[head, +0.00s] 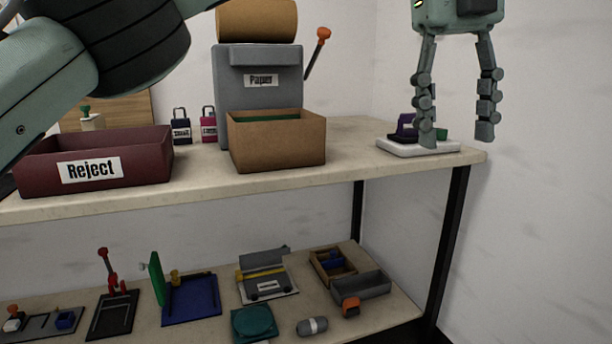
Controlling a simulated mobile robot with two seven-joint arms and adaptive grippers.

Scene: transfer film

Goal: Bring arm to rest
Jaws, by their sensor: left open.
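My left arm crosses the top left of the head view. My left gripper (456,138) hangs at the upper right, fingers pointing down and spread apart, with nothing between them. It is over the right end of the upper shelf (360,170), by a small white tray (405,152). A dark purple item (405,129) and a small green piece (441,134) are on the tray. The near finger covers part of the tray; I cannot tell whether it touches it. My right gripper is not in view.
A maroon Reject bin (140,165), an open cardboard box (275,153) and a grey Paper machine (258,85) with an orange-knobbed lever (323,36) stand on the upper shelf. Two small tagged items (181,129) stand behind. Several tools fill the lower shelf (215,335).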

